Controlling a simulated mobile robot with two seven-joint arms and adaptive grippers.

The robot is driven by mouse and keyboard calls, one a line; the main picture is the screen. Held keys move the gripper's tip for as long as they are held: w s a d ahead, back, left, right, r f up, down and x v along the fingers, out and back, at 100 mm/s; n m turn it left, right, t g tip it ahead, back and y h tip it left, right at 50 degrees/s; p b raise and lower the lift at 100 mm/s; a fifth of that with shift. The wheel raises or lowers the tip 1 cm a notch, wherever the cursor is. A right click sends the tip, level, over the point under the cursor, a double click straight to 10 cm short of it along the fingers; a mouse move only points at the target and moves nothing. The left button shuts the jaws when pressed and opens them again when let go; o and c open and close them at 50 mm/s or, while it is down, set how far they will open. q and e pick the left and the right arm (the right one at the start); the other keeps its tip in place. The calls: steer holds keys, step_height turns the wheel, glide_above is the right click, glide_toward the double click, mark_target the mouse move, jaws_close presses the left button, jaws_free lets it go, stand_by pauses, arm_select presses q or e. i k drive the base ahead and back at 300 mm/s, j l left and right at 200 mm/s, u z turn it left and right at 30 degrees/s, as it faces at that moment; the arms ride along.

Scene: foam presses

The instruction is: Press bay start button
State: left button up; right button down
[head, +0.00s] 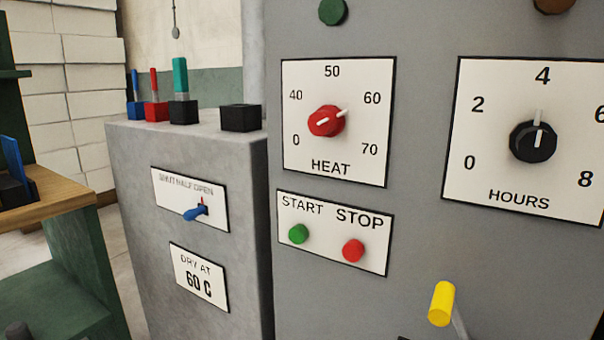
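A green button (299,234) sits under the word START on a white plate (327,264) on the grey cabinet front. A red button (353,250) sits to its right under the word STOP. Nothing covers either button. Whether the green button is pressed in cannot be told. Neither of my grippers shows in the head view.
Above the plate is a red HEAT knob (326,121); to its right is a black HOURS knob (533,141). A yellow-ended lever (441,303) sticks out below right. A lower grey cabinet (135,190) with a blue lever (196,212) stands left, beside a wooden-topped bench (60,192).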

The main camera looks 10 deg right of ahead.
mark_target(299, 233)
steer(key=k+u, duration=0.25)
steer(key=k+j+u, duration=0.15)
steer(key=k+u, duration=0.15)
steer(key=k+j+u, duration=0.1)
steer(key=u, duration=0.25)
steer(key=i+u, duration=0.1)
